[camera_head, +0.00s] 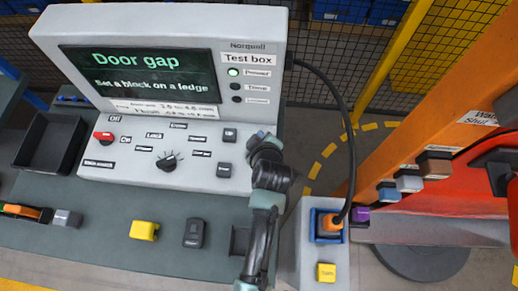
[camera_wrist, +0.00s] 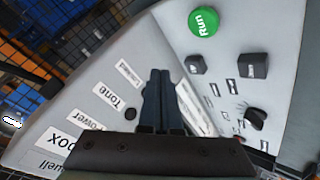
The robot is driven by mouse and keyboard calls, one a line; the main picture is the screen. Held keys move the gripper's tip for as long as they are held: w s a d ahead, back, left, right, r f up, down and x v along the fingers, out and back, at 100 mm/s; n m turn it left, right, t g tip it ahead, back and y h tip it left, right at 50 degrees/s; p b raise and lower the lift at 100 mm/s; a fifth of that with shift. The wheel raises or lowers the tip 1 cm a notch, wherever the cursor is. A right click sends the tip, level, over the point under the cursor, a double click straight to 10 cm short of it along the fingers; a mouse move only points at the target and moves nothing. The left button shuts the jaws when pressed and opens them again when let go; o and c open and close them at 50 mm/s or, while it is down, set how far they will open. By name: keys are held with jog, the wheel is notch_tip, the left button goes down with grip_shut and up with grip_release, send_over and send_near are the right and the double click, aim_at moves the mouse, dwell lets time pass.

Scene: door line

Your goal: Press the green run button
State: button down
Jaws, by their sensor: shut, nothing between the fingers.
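The green run button (camera_wrist: 204,22) shows at the top of the wrist view, round and labelled "Run", on the pale sloping panel of the test box (camera_head: 60,30). In the head view I cannot see it; my arm covers that part of the panel's right side. My gripper (camera_wrist: 160,75) is shut and empty, its dark fingers side by side over the box face. In the wrist view the button is up and right of the fingertips, apart from them. In the head view my gripper (camera_head: 262,140) is at the right edge of the panel.
Two black buttons (camera_head: 230,134) (camera_head: 224,170) and a rotary knob (camera_head: 168,160) are left of my gripper. A red switch (camera_head: 103,136) sits farther left. A black cable (camera_head: 345,110) runs down to an orange plug (camera_head: 330,221) at right. A yellow block (camera_head: 144,230) lies in front.

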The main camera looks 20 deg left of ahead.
jog(key=shift+f+b, duration=3.8)
jog(key=shift+f, duration=0.6)
jog(key=shift+f+b, duration=0.35)
jog(key=shift+f, duration=0.05)
jog(key=shift+f+b, duration=0.45)
jog(key=shift+f, duration=0.1)
jog(key=shift+r, duration=0.15)
jog(key=shift+r+p, duration=0.8)
jog(key=shift+r+p, duration=2.15)
jog(key=shift+r, duration=0.35)
